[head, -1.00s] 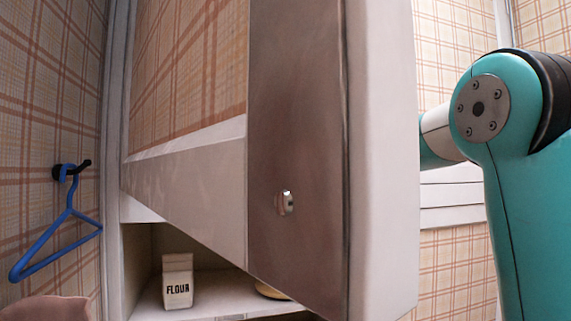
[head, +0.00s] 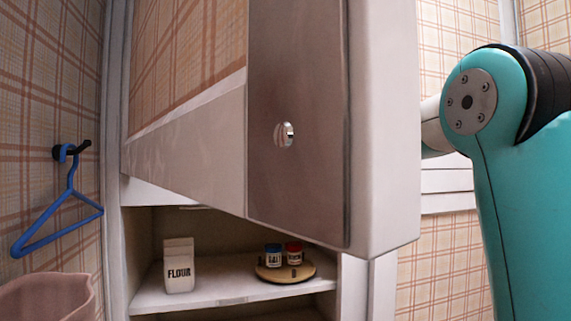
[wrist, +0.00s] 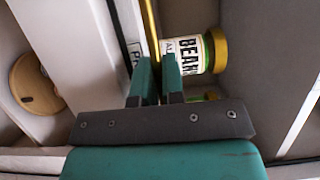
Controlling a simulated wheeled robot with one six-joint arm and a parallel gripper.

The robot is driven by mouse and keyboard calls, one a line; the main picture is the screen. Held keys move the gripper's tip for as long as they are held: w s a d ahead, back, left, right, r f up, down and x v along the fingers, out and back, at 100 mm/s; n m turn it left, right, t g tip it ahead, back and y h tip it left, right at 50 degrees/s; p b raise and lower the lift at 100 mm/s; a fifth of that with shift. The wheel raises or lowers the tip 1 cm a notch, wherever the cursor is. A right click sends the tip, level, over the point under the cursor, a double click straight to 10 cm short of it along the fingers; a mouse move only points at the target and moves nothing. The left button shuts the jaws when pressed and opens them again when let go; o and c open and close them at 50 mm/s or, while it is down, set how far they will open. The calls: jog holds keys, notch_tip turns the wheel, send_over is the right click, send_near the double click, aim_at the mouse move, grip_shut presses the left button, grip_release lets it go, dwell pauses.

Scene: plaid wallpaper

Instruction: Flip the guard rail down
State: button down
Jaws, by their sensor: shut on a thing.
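The guard rail looks like a thin gold bar (wrist: 149,28) in the wrist view, running down from the top edge between my fingers. My gripper (wrist: 157,68) is shut on it, with the green fingertips on either side. In the head view my gripper and the rail are hidden behind the large cabinet panel.
The panel with a round knob (head: 284,134) fills the middle of the head view. Below it, a shelf holds a flour carton (head: 179,265) and a round wooden board (head: 270,276) with two small jars. A blue hanger (head: 72,205) hangs left, above a pink bin (head: 45,297).

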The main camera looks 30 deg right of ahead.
jog(key=f+t+b, duration=0.1)
jog(key=b, duration=0.3)
jog(key=shift+f+n, duration=0.1)
jog(key=shift+n, duration=0.3)
jog(key=c, duration=1.3)
grip_release()
jog(key=shift+s, duration=0.15)
jog(key=s+f+b, duration=0.1)
jog(key=s+b, duration=0.1)
jog(key=s, duration=0.3)
jog(key=s+d+b, duration=0.1)
jog(key=s+b, duration=0.1)
jog(key=s, duration=0.4)
jog(key=s+d+f+b, duration=0.1)
jog(key=s+b, duration=0.1)
jog(key=s, duration=0.4)
jog(key=shift+f, duration=0.3)
jog(key=shift+w, duration=0.1)
